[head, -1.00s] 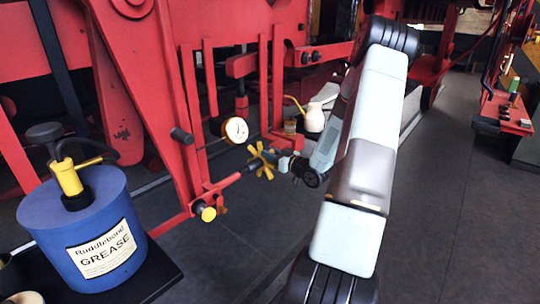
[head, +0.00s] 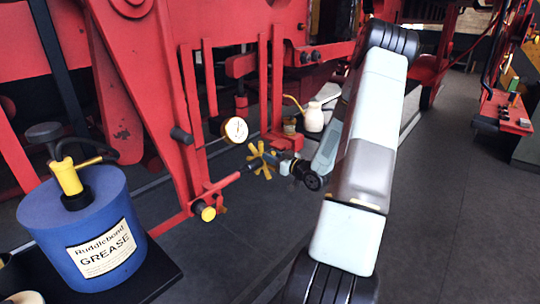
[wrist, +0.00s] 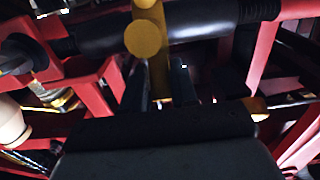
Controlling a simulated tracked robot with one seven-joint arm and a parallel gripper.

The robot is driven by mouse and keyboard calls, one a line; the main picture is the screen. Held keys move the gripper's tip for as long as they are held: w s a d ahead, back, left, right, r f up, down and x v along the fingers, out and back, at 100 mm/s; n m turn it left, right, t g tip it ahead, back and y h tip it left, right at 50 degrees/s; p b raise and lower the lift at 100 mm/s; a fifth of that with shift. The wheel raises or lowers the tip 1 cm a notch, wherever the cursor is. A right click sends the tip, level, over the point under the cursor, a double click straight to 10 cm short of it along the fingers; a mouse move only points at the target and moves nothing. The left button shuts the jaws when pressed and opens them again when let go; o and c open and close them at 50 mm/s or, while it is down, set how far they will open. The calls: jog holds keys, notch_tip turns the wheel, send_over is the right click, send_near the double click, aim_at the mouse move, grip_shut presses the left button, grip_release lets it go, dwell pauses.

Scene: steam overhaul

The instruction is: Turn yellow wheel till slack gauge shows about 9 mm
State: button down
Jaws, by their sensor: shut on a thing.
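The yellow wheel (head: 262,160) has several spokes and sits on a dark rod in front of the red frame. My gripper (head: 279,160) reaches it from the right. In the wrist view, one yellow spoke (wrist: 157,68) with a round end stands between the two dark fingers (wrist: 158,88), and my gripper is shut on it. The slack gauge (head: 236,130) is a round white dial with a brass rim, just above and left of the wheel. Its needle and marks are too small to read.
A blue grease drum (head: 88,235) with a pump stands at the left. A cream oil can (head: 314,118) with a yellow spout is behind my gripper. Red frame bars (head: 190,100) stand close to the wheel. The grey floor (head: 440,220) at the right is clear.

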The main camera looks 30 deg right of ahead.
aim_at(271, 178)
jog(key=shift+s+d+f, duration=0.15)
jog(key=shift+s+f, duration=0.2)
jog(key=shift+f, duration=0.35)
jog(key=shift+s+d+f, duration=0.1)
jog(key=shift+s+f, duration=0.25)
jog(key=shift+f, duration=0.35)
jog(key=shift+f, duration=0.1)
jog(key=shift+f, duration=2.4)
jog(key=shift+w+f, duration=0.15)
jog(key=shift+w+a+f, duration=0.15)
jog(key=shift+w+f, duration=0.2)
jog(key=shift+f, duration=0.35)
jog(key=shift+w+a+f, duration=0.15)
jog(key=shift+w+f, duration=0.2)
jog(key=shift+f, duration=0.35)
jog(key=shift+f, duration=0.1)
